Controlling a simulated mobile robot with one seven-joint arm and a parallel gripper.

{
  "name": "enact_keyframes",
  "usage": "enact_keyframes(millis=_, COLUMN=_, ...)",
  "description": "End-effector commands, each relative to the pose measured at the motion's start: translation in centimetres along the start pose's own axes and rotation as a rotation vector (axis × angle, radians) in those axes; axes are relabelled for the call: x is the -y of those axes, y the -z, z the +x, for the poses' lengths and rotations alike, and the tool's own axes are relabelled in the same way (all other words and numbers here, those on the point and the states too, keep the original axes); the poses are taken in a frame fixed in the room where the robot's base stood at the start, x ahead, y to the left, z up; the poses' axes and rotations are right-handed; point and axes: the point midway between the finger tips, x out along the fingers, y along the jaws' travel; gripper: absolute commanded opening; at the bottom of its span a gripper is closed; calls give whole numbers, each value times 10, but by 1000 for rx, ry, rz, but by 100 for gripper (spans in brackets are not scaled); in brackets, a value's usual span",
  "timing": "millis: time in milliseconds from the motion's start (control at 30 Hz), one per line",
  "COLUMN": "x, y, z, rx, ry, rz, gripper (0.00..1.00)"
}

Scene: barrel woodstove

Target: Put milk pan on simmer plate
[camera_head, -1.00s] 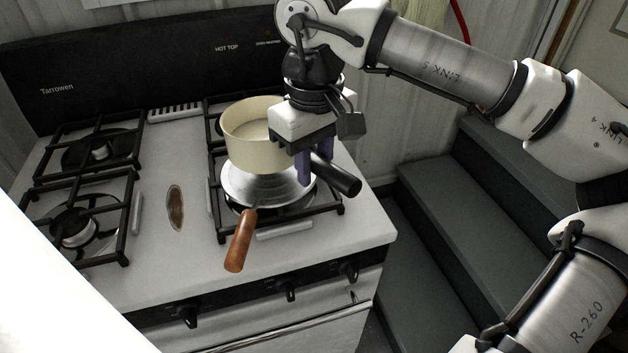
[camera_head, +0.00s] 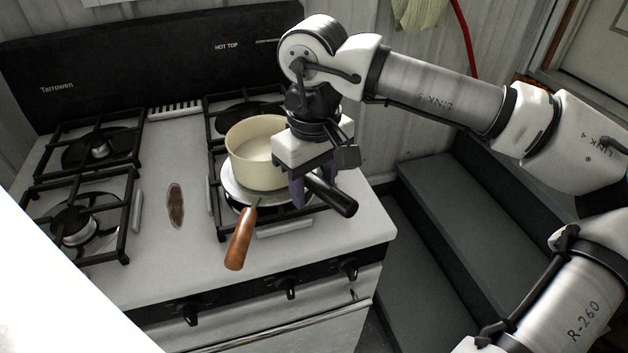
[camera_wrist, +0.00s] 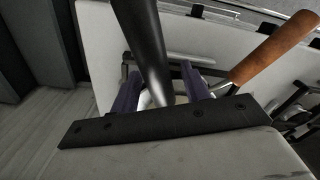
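The milk pan (camera_head: 256,160) is cream with a black handle (camera_head: 330,195) and stands upright over the simmer plate, its base appearing to touch it. The simmer plate (camera_head: 232,193) is a silver disc with a wooden handle (camera_head: 240,240), on the stove's front right burner; the pan covers most of it. My gripper (camera_head: 305,192) points down with its purple fingers either side of the pan handle, and looks shut on it. In the wrist view, the black handle (camera_wrist: 148,45) runs between the two fingers (camera_wrist: 160,85); the wooden handle (camera_wrist: 270,52) is to the right.
The white stove (camera_head: 165,270) has black grates, with two free burners (camera_head: 75,230) on the left and one behind the pan. Knobs (camera_head: 290,290) line its front. Dark steps (camera_head: 430,230) lie to the right. A brown spoon rest (camera_head: 176,205) sits mid-stove.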

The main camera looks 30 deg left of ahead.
Motion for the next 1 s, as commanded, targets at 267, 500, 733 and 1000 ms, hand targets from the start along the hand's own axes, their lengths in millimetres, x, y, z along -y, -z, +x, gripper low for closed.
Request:
enact_keyframes(millis=267, x=0, y=0, z=-6, rx=-1, ry=-1, rz=1, gripper=46)
enact_keyframes(millis=500, x=0, y=1, z=-50, rx=-4, ry=-2, rz=1, gripper=46)
enact_keyframes(millis=733, x=0, y=0, z=-97, rx=-2, ry=-1, rz=-1, gripper=46)
enact_keyframes(millis=1000, x=0, y=0, z=-122, rx=0, ry=0, rz=-1, gripper=46)
